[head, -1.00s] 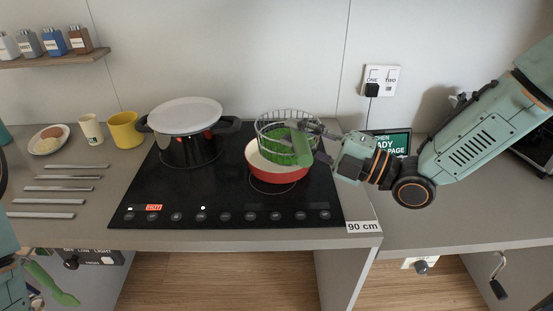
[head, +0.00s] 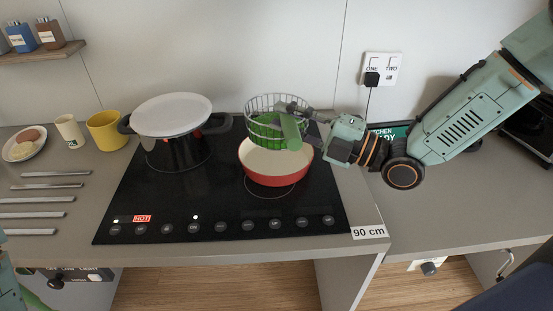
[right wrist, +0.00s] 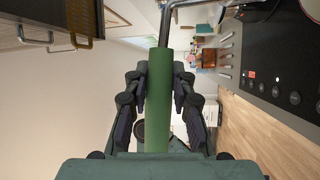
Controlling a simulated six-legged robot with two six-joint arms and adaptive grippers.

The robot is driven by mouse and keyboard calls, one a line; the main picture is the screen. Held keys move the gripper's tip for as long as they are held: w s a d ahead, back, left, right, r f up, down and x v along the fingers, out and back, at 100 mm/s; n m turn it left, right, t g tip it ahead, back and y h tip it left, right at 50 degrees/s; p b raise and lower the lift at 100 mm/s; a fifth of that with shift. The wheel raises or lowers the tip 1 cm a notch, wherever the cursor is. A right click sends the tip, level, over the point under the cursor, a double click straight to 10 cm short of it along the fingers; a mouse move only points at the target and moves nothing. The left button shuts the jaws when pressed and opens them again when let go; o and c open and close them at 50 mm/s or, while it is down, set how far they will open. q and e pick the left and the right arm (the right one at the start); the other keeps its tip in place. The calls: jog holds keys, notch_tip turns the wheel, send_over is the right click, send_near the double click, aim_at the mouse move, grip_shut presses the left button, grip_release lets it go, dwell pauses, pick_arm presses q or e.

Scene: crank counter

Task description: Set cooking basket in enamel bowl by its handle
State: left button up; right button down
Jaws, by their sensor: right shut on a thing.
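The cooking basket (head: 262,101) is a wire basket with something green inside. My right gripper (head: 293,112) is shut on its green handle (head: 291,132), which also shows upright between the fingers (right wrist: 160,100) in the right wrist view. The enamel bowl (head: 275,176), red outside and white inside, sits on the cooktop's right side. In the head view the basket overlaps the bowl's back rim; it looks held above or behind it, and I cannot tell the exact gap. Part of my left arm shows at the lower left edge, but its gripper is not clearly visible.
A yellow mug (head: 107,130), a pale cup (head: 69,131) and a plate (head: 23,147) stand further left. Several metal bars lie on the counter.

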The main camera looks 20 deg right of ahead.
notch_tip(320, 180, down, 10)
jog(key=b, duration=0.2)
jog(key=shift+s+a+r, duration=0.2)
jog(key=shift+s+a, duration=0.05)
jog(key=shift+a, duration=0.1)
jog(key=c, duration=1.5)
grip_release()
jog(key=shift+f, duration=0.1)
jog(key=o, duration=0.4)
jog(key=shift+w+d, duration=0.15)
